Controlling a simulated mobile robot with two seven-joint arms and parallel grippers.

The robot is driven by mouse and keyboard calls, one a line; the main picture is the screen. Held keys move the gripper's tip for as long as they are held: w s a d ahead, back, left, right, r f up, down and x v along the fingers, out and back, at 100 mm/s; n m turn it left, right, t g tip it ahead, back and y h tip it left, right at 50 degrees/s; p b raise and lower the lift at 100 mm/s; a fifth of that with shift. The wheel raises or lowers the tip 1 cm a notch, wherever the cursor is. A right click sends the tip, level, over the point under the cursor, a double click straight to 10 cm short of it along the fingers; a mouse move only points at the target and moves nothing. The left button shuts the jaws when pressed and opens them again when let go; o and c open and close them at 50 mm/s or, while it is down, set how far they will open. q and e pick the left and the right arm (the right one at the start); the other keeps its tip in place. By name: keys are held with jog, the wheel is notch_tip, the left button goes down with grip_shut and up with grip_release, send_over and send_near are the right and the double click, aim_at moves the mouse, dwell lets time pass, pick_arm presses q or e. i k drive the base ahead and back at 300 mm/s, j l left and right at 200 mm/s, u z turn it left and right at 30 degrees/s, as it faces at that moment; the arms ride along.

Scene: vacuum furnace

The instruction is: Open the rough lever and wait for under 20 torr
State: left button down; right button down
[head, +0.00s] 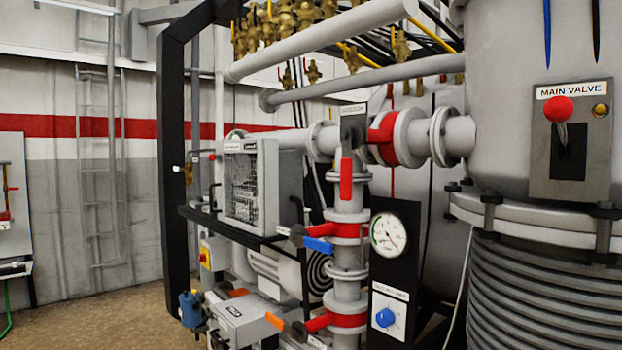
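No label that reads "rough" is legible, so I cannot tell which lever it is. In the head view a red lever (346,180) hangs down on the vertical pipe, below a dark plate (354,128) with a small unreadable label. A blue lever (318,245) sticks out left from a red valve body lower down. An orange lever (275,321) sits at a lower red valve. A round white dial gauge (388,235) is on a black panel right of the pipe; its numbers are too small to read. Neither of my grippers is in view.
A MAIN VALVE panel (572,140) with a red-knobbed lever is on the large grey chamber at right. A blue knob (385,317) sits below the gauge. A black frame (174,150) and caged unit (243,185) stand left. Floor at lower left is free.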

aim_at(345, 135)
jog(key=i+j, duration=0.25)
jog(key=i+j+z, duration=0.15)
jog(key=j, duration=0.25)
jog(key=i+j, duration=0.25)
jog(key=i+j+z, duration=0.1)
jog(key=i+j, duration=0.15)
jog(key=j, duration=0.2)
jog(key=i+j+z, duration=0.1)
jog(key=j, duration=0.25)
jog(key=i+j, duration=0.25)
jog(key=j, duration=0.15)
jog(key=i+j+z, duration=0.1)
jog(key=j, duration=0.25)
jog(key=i, duration=0.1)
